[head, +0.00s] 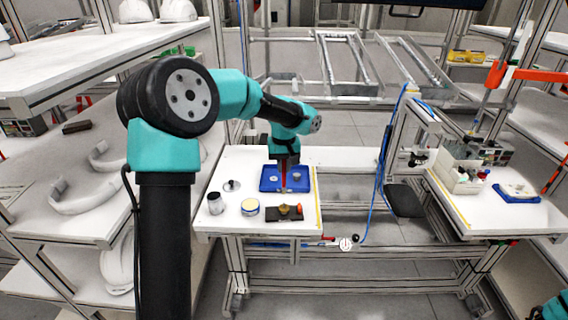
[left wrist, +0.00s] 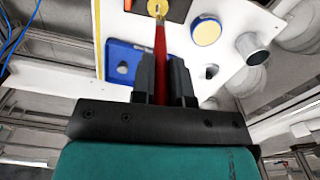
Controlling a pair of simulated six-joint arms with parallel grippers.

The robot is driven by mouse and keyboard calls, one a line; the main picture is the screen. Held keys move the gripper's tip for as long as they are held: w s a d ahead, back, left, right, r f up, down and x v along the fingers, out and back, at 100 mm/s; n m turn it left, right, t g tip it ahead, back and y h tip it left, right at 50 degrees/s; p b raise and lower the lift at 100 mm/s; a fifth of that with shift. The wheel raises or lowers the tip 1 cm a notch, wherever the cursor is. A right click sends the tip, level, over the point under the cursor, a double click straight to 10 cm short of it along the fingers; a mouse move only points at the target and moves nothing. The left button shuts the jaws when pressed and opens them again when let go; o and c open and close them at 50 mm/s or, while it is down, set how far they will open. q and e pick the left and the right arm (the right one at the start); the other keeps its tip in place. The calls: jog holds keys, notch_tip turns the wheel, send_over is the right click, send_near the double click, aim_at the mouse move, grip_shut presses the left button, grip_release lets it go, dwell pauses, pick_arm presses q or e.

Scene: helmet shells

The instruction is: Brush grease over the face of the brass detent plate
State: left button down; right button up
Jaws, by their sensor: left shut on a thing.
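My left gripper (head: 284,170) is shut on the red-handled brush (left wrist: 160,60), above the blue tray. In the left wrist view, the handle runs out from between my left gripper's fingers (left wrist: 163,75), and its far end overlaps the brass detent plate (left wrist: 158,5) at the top edge. I cannot tell whether they touch there. In the head view, the brass plate (head: 287,211) sits on a dark block near the table's front, apart from the gripper. My right gripper is out of view.
The blue tray (head: 264,186) holds small grey parts. A grey cup (head: 215,204) and a small metal part (head: 232,185) stand at the table's left. Bare white table (head: 225,231) shows along the front.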

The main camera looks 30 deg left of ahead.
aim_at(284, 186)
pick_arm(q)
jog(key=shift+f, duration=2.45)
jog(key=shift+f, duration=1.5)
jog(key=shift+w+d+r, duration=0.1)
jog(key=shift+w+d, duration=0.1)
jog(key=shift+d, duration=0.1)
jog(key=shift+w+d, duration=0.1)
jog(key=shift+w, duration=0.25)
jog(key=shift+w+f, duration=0.2)
jog(key=shift+w, duration=0.1)
dwell(0.4)
jog(key=shift+w+a+r, duration=0.1)
jog(key=shift+w+a, duration=0.2)
jog(key=shift+a, duration=0.05)
jog(key=shift+w+a, duration=0.1)
jog(key=shift+a, duration=0.2)
dwell(0.4)
jog(key=shift+a, duration=0.35)
dwell(0.6)
jog(key=shift+s+a, duration=0.25)
jog(key=shift+s, duration=0.2)
